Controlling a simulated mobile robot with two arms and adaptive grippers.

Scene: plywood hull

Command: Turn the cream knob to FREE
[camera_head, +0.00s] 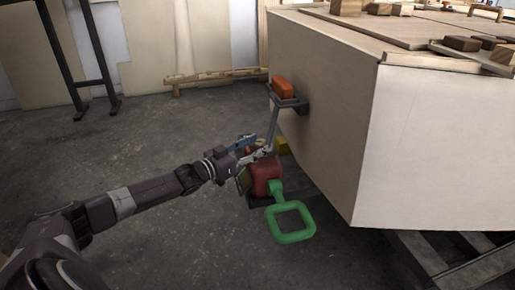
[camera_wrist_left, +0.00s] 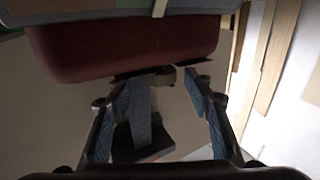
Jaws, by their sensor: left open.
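I cannot make out the cream knob or the word FREE in either view. My left gripper (camera_head: 260,150) is open beside the white hull's near left side, just above a red body (camera_head: 266,172) with a green square loop handle (camera_head: 314,222). In the left wrist view its two blue-padded fingers (camera_wrist_left: 155,82) are spread, with a dark grey post and foot (camera_wrist_left: 142,130) showing between them. I cannot tell whether they touch it. A dark red rounded body (camera_wrist_left: 125,48) fills the top of that view. My right gripper is not in view.
The big pale hull box (camera_head: 440,150) stands on a wooden pallet (camera_head: 455,255). An orange block (camera_head: 283,86) sits in a grey bracket on its side. A small yellow piece (camera_head: 283,146) is just below. The concrete floor (camera_head: 150,140) at left is clear.

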